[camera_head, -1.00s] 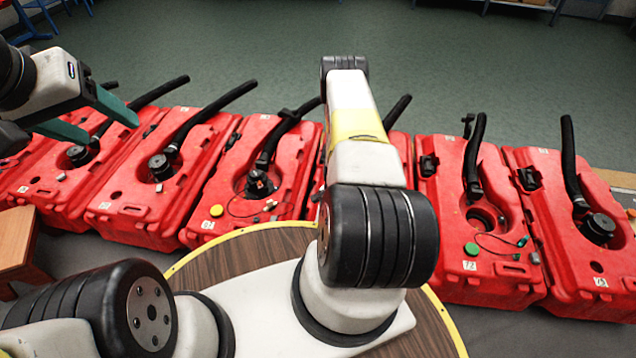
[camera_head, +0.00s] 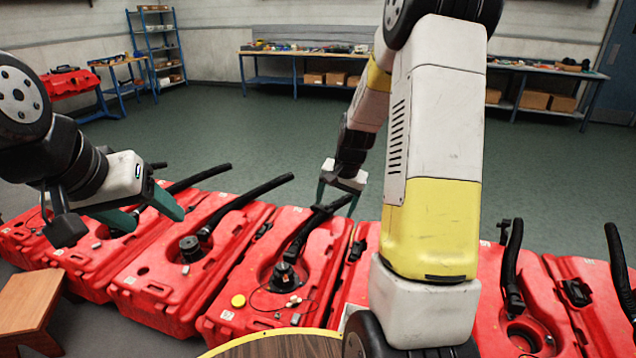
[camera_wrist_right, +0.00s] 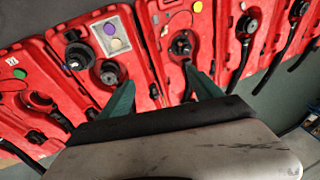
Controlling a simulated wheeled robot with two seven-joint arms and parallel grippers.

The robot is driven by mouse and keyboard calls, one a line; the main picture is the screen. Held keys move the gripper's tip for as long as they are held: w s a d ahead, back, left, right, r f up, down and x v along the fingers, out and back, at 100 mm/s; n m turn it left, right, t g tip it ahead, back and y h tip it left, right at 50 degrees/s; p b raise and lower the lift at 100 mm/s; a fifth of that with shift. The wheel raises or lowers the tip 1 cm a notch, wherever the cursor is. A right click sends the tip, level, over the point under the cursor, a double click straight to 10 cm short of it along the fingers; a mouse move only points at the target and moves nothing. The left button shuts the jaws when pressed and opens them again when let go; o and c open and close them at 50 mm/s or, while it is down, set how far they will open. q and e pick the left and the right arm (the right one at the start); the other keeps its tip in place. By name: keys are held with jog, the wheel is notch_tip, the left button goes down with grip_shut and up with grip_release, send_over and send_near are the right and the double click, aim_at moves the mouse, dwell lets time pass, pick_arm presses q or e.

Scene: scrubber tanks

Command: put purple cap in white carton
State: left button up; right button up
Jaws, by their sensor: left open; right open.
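A tan disc lies at that piece's middle. My left gripper (camera_head: 152,212) is open and empty above the left tanks.
Several red tanks (camera_head: 165,290) with black hoses stand in a row. A yellow cap (camera_head: 238,300) lies on one. A wooden stool (camera_head: 28,300) is at left and a round brown table (camera_head: 285,346) in front. Open green floor lies behind the tanks, before workbenches (camera_head: 300,52).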

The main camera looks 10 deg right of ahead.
jog(key=s+a+r+n+t, duration=0.1)
jog(key=s+a+r, duration=0.1)
jog(key=r, duration=0.3)
jog(key=s+a+r+n, duration=0.1)
jog(key=s+r, duration=0.2)
jog(key=r, duration=0.2)
jog(key=s+a+r+n, duration=0.1)
jog(key=s+a+r, duration=0.1)
jog(key=s, duration=0.4)
jog(key=s+a+r+n+t, duration=0.1)
jog(key=s+a+r+n, duration=0.1)
jog(key=s+r, duration=0.3)
jog(key=s+a+r+n+t+y, duration=0.1)
jog(key=s+r, duration=0.3)
jog(key=s, duration=0.5)
jog(key=shift+s+a+n, duration=0.15)
jog(key=shift+a+n, duration=0.25)
jog(key=shift+n, duration=0.3)
